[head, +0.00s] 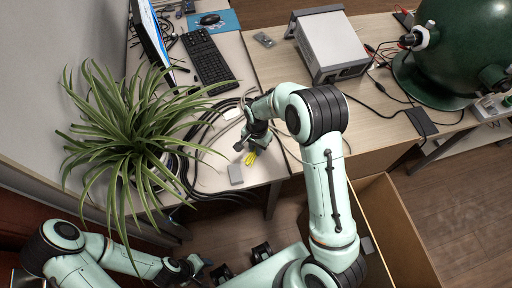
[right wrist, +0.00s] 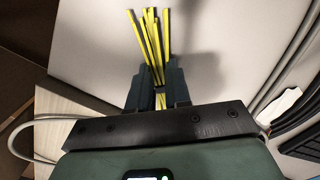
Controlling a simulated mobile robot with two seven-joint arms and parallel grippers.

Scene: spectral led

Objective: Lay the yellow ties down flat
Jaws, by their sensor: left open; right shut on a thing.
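The yellow ties (head: 251,157) are a small bundle of thin strips near the front edge of the pale desk. My right gripper (head: 250,146) is shut on them from above, low over the desk. In the right wrist view the ties (right wrist: 150,40) stick out and fan slightly beyond the two dark fingers (right wrist: 156,85). Their held ends are partly hidden between the fingers. I cannot tell whether the ties touch the desk. My left gripper (head: 196,266) is open and empty, low at the bottom of the head view, away from the desk.
Cables (head: 205,135) run across the desk left of the ties. A spiky green plant (head: 130,130) spreads at left. A keyboard (head: 208,62) and a white instrument (head: 328,45) stand farther back. An open cardboard box (head: 400,235) is at right.

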